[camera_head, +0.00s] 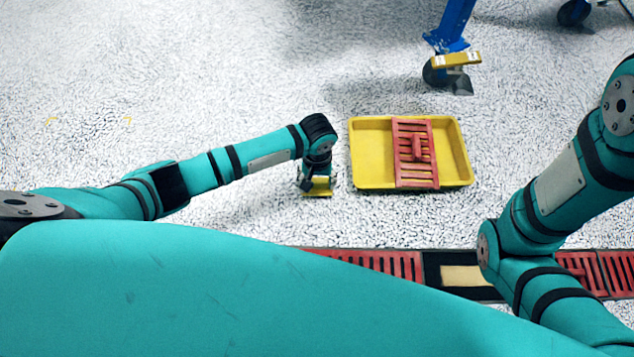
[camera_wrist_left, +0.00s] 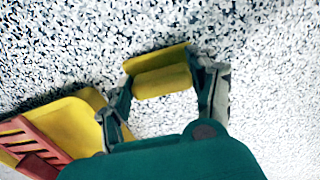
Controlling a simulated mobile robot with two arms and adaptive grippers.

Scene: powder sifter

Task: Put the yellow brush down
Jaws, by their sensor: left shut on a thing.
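The yellow brush (camera_head: 317,188) is in my left gripper (camera_head: 314,180), just left of the yellow tray in the head view. In the left wrist view the yellow brush (camera_wrist_left: 160,73) sits between the two fingers of the left gripper (camera_wrist_left: 165,85), which are shut on it. Speckled floor shows around the brush. Whether the brush touches the floor, I cannot tell. My right arm comes in at the right of the head view, but its gripper is out of view.
The yellow tray (camera_head: 370,160) holds a red slotted piece with a handle (camera_head: 415,152). It also shows in the left wrist view (camera_wrist_left: 85,125). A floor channel with red grates (camera_head: 385,264) runs in front. A blue leg with a caster wheel (camera_head: 448,72) stands behind. The floor at left is clear.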

